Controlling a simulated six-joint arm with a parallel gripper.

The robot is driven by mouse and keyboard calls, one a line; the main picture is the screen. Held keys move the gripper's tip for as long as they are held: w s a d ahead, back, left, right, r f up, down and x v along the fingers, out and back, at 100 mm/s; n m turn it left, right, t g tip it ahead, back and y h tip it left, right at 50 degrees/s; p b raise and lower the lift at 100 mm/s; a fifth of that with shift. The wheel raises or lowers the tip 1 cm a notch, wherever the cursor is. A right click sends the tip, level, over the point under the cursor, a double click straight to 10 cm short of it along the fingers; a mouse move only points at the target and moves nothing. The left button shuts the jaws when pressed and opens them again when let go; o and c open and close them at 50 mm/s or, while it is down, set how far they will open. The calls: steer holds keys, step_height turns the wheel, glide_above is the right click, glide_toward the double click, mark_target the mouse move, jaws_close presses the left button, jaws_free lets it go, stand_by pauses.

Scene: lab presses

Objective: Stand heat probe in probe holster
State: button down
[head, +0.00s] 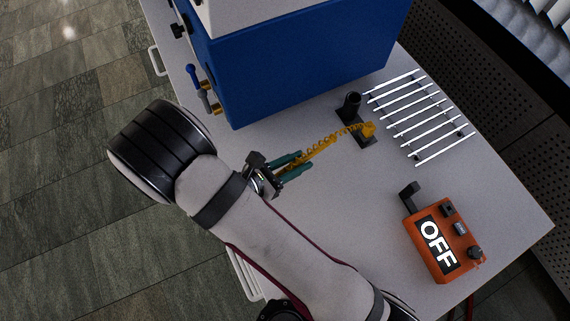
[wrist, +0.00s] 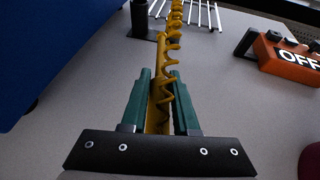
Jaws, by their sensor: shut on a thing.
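The heat probe (head: 322,145) is a yellow rod with a coil wound along it. My gripper (head: 294,168) has green fingers and is shut on the near part of the probe; in the wrist view the rod (wrist: 160,112) lies between the fingers. The probe points away from the gripper, and its far end appears over a black base in the head view. The probe holster appears to be the black upright cylinder (head: 351,101) on that base; it also shows in the wrist view (wrist: 143,22). I cannot tell whether the probe's far end touches the base.
A white wire rack (head: 418,112) lies right of the holster. An orange box (head: 441,240) reading OFF stands at the right of the grey table (head: 345,220). A large blue machine (head: 300,65) fills the back left. The table between the box and the probe is clear.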

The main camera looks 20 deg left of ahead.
steer(key=w+d+r+m+g+h, duration=0.15)
steer(key=d+r+m+g, duration=0.25)
steer(key=d+m+g, duration=0.6)
steer(key=w+a+r+m+t+y, duration=0.1)
steer(key=w+r+m+t+y, duration=0.1)
steer(key=w+r+m+y, duration=0.5)
steer(key=w+a+r+m+t+y, duration=0.1)
steer(key=w+r+m+y, duration=0.15)
steer(key=w+m, duration=0.95)
step_height(320, 180, down, 9)
steer(key=shift+d, duration=0.3)
steer(key=c, duration=0.7)
jaws_free()
steer(key=shift+w, duration=0.1)
